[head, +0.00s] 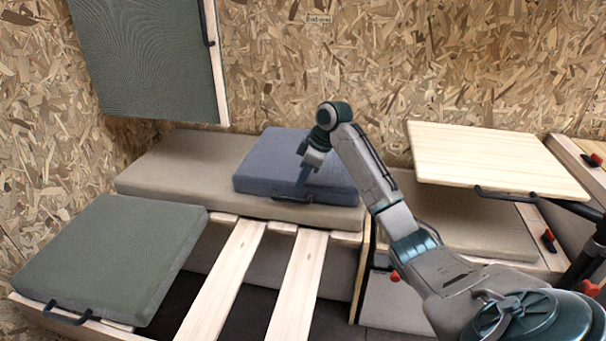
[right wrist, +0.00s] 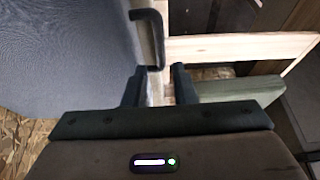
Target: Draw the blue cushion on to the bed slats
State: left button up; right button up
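The blue cushion (head: 272,160) lies flat on the long beige cushion (head: 160,180) behind the bed slats (head: 232,275). A dark handle (head: 282,197) runs along its front edge. My right gripper (head: 303,183) points down at that front edge, close to the handle. In the right wrist view the blue cushion (right wrist: 60,50) fills the left side. There my right gripper (right wrist: 158,84) is open, its fingers apart. The handle (right wrist: 152,38) is just ahead of the fingertips, its end near the gap between them; contact cannot be told. My left gripper is out of view.
A green cushion (head: 110,250) with a handle lies at the left. A grey-green panel (head: 145,60) hangs above it. A pale wooden table top (head: 490,158) stands at the right. Dark gaps show between the slats, whose tops are clear.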

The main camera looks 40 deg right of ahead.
aim_at(290, 200)
jog(key=b+x, duration=0.3)
jog(key=x, duration=0.7)
jog(key=shift+w+a+f, duration=0.1)
jog(key=shift+f, duration=0.2)
grip_shut()
